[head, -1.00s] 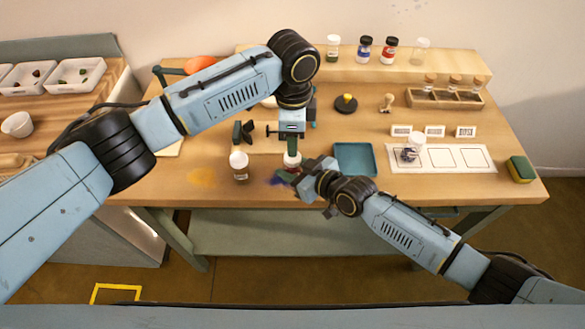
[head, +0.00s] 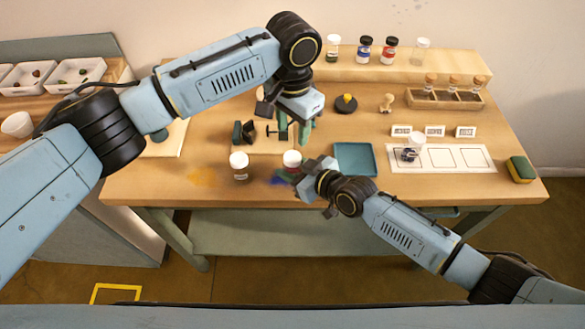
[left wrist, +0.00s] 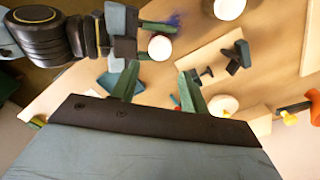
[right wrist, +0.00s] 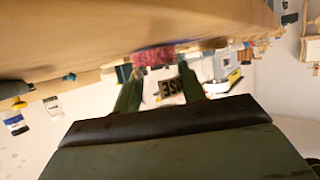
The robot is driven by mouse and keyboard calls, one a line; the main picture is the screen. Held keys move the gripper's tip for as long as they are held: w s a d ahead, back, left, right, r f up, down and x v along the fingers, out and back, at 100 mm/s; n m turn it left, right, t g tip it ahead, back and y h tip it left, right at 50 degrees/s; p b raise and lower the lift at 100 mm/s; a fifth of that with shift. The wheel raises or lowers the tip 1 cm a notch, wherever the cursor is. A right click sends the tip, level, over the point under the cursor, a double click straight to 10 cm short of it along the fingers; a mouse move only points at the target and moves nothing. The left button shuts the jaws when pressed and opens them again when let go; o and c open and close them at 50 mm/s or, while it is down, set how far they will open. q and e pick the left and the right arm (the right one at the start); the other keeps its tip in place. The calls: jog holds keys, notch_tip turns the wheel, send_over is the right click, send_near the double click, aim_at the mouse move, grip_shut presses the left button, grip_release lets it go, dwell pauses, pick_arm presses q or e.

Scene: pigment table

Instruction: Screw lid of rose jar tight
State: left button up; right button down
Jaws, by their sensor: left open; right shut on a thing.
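The rose jar, with its white lid (head: 292,157), stands upright near the front of the table. The lid sits on it in the head view and shows from above in the left wrist view (left wrist: 160,47). My right gripper (head: 303,178) is shut on the jar from the front right; in the right wrist view the jar shows pink powder (right wrist: 153,57) and a ROSE label (right wrist: 172,89) between the fingers. My left gripper (head: 295,138) is open and empty, above and behind the lid, apart from it. How tight the lid is cannot be seen.
A second white-lidded jar (head: 239,166) stands just left of the rose jar. A teal tray (head: 355,159) lies to the right, beside a white mat (head: 462,158) bearing a jar. A dark clamp-like stand (head: 243,132) is behind. Jars line the back shelf (head: 455,66).

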aim_at(293, 158)
pick_arm(q)
notch_tip(293, 158, down, 8)
jog(key=shift+f, duration=0.1)
dwell(0.4)
jog(key=c, duration=0.8)
jog(key=o, duration=1)
jog(key=shift+o, duration=0.8)
jog(key=shift+d, duration=0.1)
jog(key=shift+s, duration=0.1)
